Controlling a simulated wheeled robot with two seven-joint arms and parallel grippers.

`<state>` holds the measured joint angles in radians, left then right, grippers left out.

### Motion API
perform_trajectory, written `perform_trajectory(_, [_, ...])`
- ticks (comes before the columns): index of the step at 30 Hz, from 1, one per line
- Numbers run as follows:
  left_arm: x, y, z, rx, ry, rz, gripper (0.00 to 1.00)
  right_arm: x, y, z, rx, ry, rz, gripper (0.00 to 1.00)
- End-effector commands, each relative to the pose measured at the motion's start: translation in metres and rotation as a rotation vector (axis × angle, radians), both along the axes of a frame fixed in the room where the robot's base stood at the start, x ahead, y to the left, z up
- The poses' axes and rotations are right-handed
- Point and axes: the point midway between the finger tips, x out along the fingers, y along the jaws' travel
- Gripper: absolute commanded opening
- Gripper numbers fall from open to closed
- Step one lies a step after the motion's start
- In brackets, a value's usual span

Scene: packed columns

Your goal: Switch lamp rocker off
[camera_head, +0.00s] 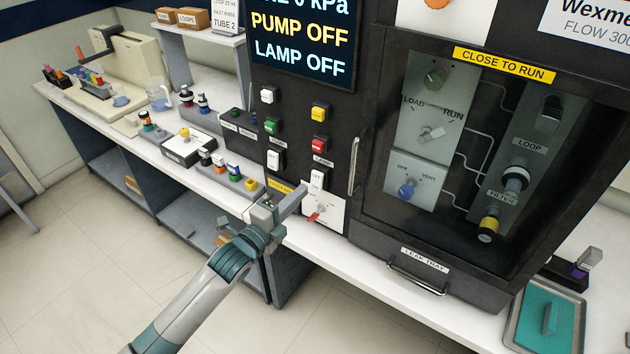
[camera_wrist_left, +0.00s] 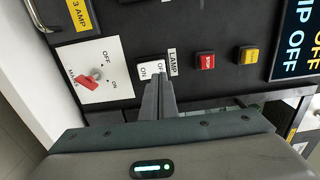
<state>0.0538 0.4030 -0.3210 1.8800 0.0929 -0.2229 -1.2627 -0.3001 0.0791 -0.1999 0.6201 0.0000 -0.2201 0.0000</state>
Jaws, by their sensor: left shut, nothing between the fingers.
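The white lamp rocker (camera_head: 316,181) sits on the dark panel under a LAMP label. In the left wrist view the rocker (camera_wrist_left: 151,70) shows ON and OFF marks and is partly covered by my fingers. The display (camera_head: 303,45) reads LAMP OFF. My left gripper (camera_head: 302,191) is shut and empty, its fingertips just left of and below the rocker in the head view. In the left wrist view its fingers (camera_wrist_left: 164,84) overlap the rocker's OFF end; I cannot tell whether they touch it. My right gripper is out of view.
A red rotary switch (camera_head: 314,216) on a white plate lies just below the rocker. Red (camera_head: 319,144) and yellow (camera_head: 319,113) buttons are above it. A glass-fronted cabinet with a vertical handle (camera_head: 353,165) stands to the right.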

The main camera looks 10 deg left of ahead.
Motion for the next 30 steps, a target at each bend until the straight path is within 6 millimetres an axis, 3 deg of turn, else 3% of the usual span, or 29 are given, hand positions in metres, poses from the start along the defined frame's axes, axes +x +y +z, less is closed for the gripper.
perform_trajectory(12, [-0.022, 0.008, 0.0, 0.0, 0.0, 0.0, 0.0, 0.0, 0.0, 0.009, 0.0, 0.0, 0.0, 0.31])
perform_trajectory(30, [-0.022, 0.009, -0.007, -0.007, 0.012, 0.004, 0.0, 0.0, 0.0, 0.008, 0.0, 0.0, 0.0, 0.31])
